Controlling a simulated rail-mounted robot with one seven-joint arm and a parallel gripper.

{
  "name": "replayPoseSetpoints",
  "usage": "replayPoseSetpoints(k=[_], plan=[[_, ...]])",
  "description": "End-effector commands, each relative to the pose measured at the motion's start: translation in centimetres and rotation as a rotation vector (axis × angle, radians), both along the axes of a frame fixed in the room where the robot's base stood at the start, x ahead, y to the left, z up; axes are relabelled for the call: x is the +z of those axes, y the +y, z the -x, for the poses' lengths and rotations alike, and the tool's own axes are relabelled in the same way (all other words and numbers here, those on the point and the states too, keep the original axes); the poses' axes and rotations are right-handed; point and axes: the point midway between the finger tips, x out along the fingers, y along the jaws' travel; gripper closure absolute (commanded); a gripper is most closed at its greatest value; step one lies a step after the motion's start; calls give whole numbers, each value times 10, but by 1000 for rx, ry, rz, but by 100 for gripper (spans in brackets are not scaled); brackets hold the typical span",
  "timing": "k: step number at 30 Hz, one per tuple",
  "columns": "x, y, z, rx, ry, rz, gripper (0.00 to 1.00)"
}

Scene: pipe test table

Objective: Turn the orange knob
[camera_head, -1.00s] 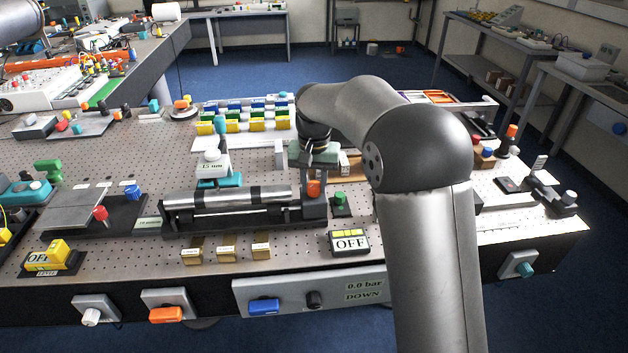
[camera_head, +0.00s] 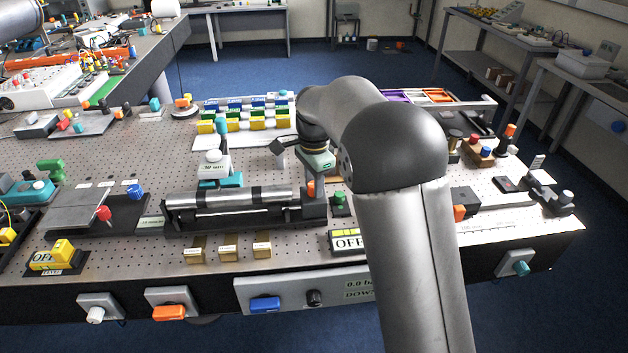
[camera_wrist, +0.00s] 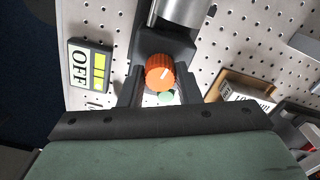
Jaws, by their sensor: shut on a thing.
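The orange knob (camera_wrist: 159,72), ribbed with a white pointer mark, sits at the end of the dark pipe holder in the wrist view. My gripper (camera_wrist: 160,88) points down with one finger on each side of it, shut on the knob. In the head view my gripper (camera_head: 313,190) is at the right end of the pipe holder, and only a small part of the orange knob (camera_head: 310,188) shows there.
A metal pipe (camera_head: 230,197) lies in the holder. A green knob (camera_head: 339,198) stands close on the right. An OFF display (camera_head: 346,241) is in front, partly behind my arm. Brass blocks (camera_head: 228,248) stand along the front.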

Motion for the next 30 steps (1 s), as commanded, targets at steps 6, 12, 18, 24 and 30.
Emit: replayPoseSetpoints(k=[6,12,18,24,30], plan=[[2,-1,-1,-206,-5,1,92],[2,-1,-1,-396,-4,0,92],[3,-1,-1,-569,-3,0,92],[2,-1,0,-705,-4,0,92],[2,-1,-1,-795,-4,-1,92]])
